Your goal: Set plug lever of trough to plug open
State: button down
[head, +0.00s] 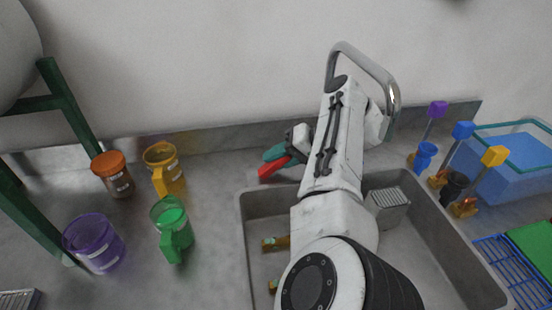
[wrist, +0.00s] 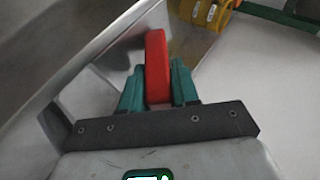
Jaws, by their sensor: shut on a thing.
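The red plug lever (head: 273,168) stands at the back left edge of the grey trough (head: 245,215). In the wrist view the lever (wrist: 157,62) rises between the two teal fingers of my gripper (wrist: 158,85), which is shut on it. In the head view my gripper (head: 279,158) reaches the lever from the right. My arm hides much of the trough's middle and part of the lever's surroundings.
Purple (head: 95,243), green (head: 173,228) and yellow (head: 165,168) jugs and an orange-lidded jar (head: 113,174) stand left of the trough. A tap (head: 370,65) arches behind my arm. A blue bin (head: 505,170) stands at right.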

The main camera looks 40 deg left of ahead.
jog(key=shift+w+f, duration=0.1)
jog(key=shift+w, duration=0.05)
dwell(0.4)
jog(key=c, duration=0.9)
grip_release()
jog(key=shift+d+f, duration=0.1)
